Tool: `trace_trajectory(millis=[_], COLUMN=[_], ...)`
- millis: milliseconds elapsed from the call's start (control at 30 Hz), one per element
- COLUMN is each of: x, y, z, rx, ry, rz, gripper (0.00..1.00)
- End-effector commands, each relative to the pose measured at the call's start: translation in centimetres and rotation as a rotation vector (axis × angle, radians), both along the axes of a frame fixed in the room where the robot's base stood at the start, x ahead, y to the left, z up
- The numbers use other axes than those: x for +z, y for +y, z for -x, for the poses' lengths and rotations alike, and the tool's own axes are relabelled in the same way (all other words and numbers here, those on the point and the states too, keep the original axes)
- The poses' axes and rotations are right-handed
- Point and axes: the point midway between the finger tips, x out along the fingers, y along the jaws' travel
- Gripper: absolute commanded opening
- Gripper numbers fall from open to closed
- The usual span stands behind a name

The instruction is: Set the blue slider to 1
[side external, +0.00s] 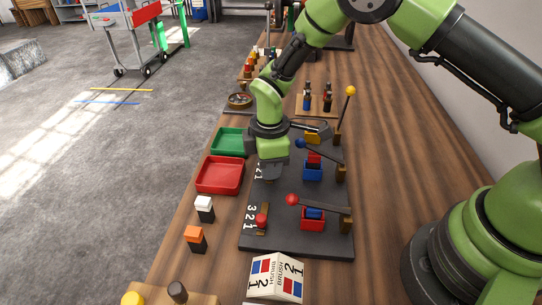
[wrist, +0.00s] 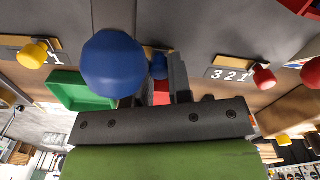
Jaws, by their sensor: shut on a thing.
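The blue slider (wrist: 158,67) shows in the wrist view as a small blue knob between my fingers, partly behind the large blue lever ball (wrist: 112,63). My gripper (wrist: 160,85) is shut on the slider. In the side view my gripper (side external: 272,158) is low over the dark panel (side external: 270,238) and hides the slider. Beside it the white digits 2 and 1 (side external: 259,170) show; the rest of that scale is covered. I cannot tell which digit the slider stands at.
The blue lever ball (side external: 300,143) is close to my gripper's right. The red lever ball (side external: 291,199) and red slider (side external: 261,220) are nearer the camera. Green (side external: 230,141) and red (side external: 219,176) trays lie left. A numbered sign (side external: 277,278) stands in front.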

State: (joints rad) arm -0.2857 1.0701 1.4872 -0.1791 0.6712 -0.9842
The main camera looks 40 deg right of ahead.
Motion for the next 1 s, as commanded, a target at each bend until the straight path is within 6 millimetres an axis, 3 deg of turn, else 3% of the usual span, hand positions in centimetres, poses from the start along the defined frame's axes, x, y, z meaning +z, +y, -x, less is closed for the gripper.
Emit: trace_trajectory(millis=[200, 233, 333, 667, 1000], x=[0.0, 0.0, 0.0, 0.4, 6.6], y=[0.3, 0.3, 0.3, 0.2, 0.2], z=[0.3, 0.3, 0.3, 0.1, 0.1], rx=[-0.005, -0.005, -0.004, -0.003, -0.003], ry=[0.011, 0.011, 0.01, 0.005, 0.001], rz=[-0.003, -0.003, -0.003, -0.003, -0.004], gripper=[0.0, 0.26, 0.46, 0.46, 0.46])
